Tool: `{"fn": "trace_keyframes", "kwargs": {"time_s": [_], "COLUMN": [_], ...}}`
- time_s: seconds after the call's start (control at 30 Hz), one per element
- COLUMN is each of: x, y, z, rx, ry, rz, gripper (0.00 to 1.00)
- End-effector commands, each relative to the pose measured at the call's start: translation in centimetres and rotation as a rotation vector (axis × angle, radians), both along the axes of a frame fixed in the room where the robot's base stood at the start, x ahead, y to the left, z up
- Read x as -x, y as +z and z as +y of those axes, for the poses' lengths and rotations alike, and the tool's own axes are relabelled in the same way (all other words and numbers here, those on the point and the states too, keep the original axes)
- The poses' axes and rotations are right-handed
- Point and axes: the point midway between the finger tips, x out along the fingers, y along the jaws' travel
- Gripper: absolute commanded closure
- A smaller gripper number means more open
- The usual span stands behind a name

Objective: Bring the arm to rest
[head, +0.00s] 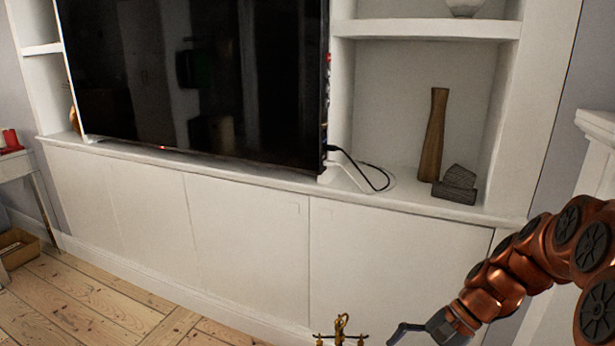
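My copper-coloured arm (520,270) enters from the right edge and reaches down and left, in front of the white cabinet. My gripper (408,329) is at its dark end, at the bottom edge of the head view. One thin dark finger shows, pointing left. The rest of the gripper is cut off, so I cannot tell whether it is open or shut. A small gold-coloured object (341,328) shows just left of the finger, also cut off below. I see a gap between the two, and cannot tell what bears the object.
A white built-in cabinet (250,235) runs along the wall, with a large dark television (200,80) on it. A brown wooden vase (433,135) and dark blocks (456,184) stand in the right niche. Bare floorboards (85,300) lie at lower left, near a white table (17,165).

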Motion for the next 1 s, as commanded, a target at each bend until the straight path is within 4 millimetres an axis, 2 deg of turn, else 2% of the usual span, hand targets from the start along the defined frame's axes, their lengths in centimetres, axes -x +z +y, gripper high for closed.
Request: {"fn": "trace_keyframes", "kwargs": {"time_s": [0.03,0.2,0.4,0.67,1.0], "x": [1.0,4.4,8.6,13.7,19.6], "y": [2.5,6.5,10.9,16.1,21.7], "z": [0.8,2.6,3.8,4.1,2.7], "rx": [0.025,0.102,0.196,0.320,0.469], "ry": [0.044,0.183,0.341,0.534,0.753], "rz": [-0.017,-0.057,-0.109,-0.179,-0.266], "gripper": [0.03,0.03,0.03,0.03,0.03]}}
